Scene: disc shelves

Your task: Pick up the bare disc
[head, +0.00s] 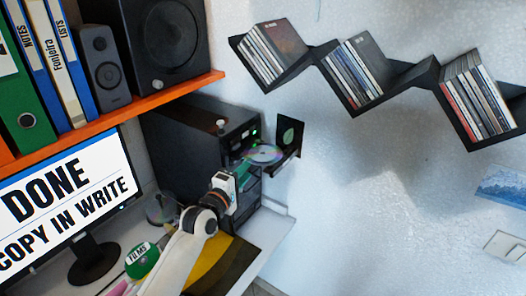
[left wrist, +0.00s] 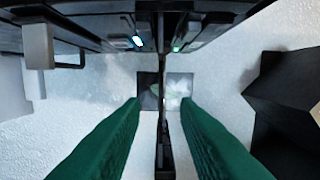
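The bare disc (head: 264,153), silvery with rainbow glints, lies flat at the front of the black computer tower (head: 190,140) in the head view, seemingly on its extended tray. My left gripper (head: 240,174) is just below and left of the disc. In the left wrist view, its two green fingers (left wrist: 165,105) are apart. A thin dark strip (left wrist: 165,120) runs between them, seen edge-on; I cannot tell whether it is tray or disc. No grip on the disc shows. My right gripper is not in view.
An open case (head: 289,137) with a green picture is right of the disc. A monitor (head: 65,200) reads "DONE COPY IN WRITE". An orange shelf (head: 150,106) holds binders and speakers. Black wall shelves (head: 395,84) hold cases. The wall at right is mostly clear.

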